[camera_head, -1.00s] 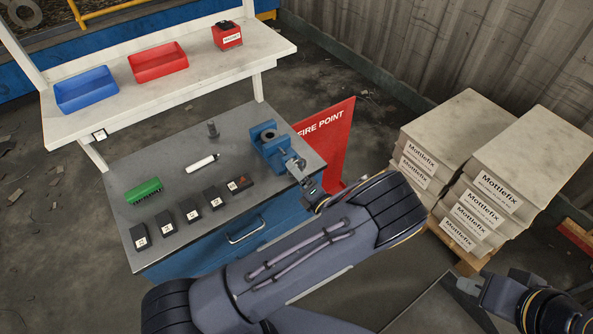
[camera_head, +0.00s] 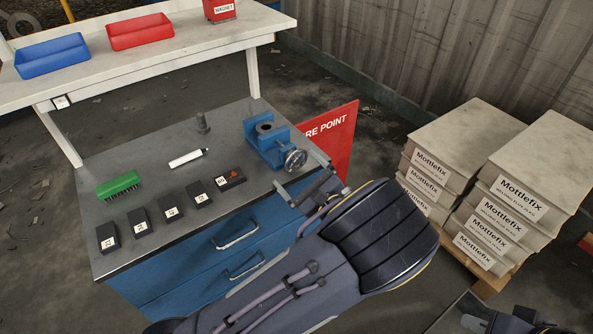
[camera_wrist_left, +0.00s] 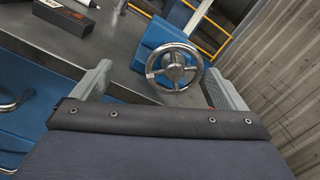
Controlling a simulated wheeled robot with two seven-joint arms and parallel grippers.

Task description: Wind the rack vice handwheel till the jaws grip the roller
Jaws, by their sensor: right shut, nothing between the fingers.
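The blue vice (camera_head: 266,143) stands at the right end of the grey bench. Its metal handwheel (camera_head: 295,160) faces the front right and shows whole in the left wrist view (camera_wrist_left: 174,66). A dark round piece (camera_head: 264,127) is at the top of the vice; I cannot tell whether it is the roller or whether the jaws touch it. My left gripper (camera_head: 303,178) is open and empty, just in front of the handwheel. In the left wrist view its fingers (camera_wrist_left: 158,88) are spread either side of the wheel, apart from it. My right gripper (camera_head: 474,322) is shut at the bottom right edge, partly cut off.
The bench (camera_head: 150,185) holds a green brush (camera_head: 118,185), a white marker (camera_head: 188,158), a grey upright cylinder (camera_head: 203,122) and several black blocks (camera_head: 170,207). A shelf (camera_head: 180,57) runs behind. A red sign (camera_head: 338,138) and stacked boxes (camera_head: 470,150) stand to the right.

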